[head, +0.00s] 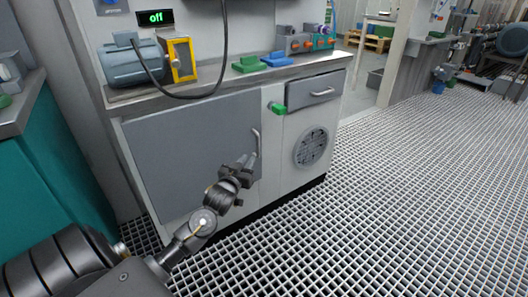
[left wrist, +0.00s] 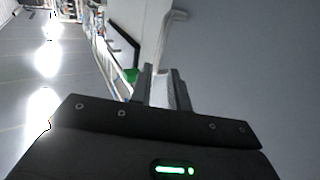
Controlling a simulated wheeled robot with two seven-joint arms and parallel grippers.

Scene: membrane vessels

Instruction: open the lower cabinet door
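The lower cabinet door (head: 190,155) is a large grey panel in the head view and looks closed. Its pale vertical bar handle (head: 257,142) is near the door's right edge. My left gripper (head: 247,160) is at the handle's lower part. In the left wrist view the handle (left wrist: 165,38) runs down toward the gap between the two dark fingers of my left gripper (left wrist: 162,90). The fingers are apart, with a light strip showing between them. I cannot tell whether they touch the bar. My right gripper is not in view.
A drawer (head: 313,91) with its own handle and a round vent (head: 311,148) are right of the door. The counter (head: 225,81) carries a motor (head: 132,65) and coloured blocks. A teal cabinet (head: 50,180) stands left. The grated floor (head: 420,190) is clear to the right.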

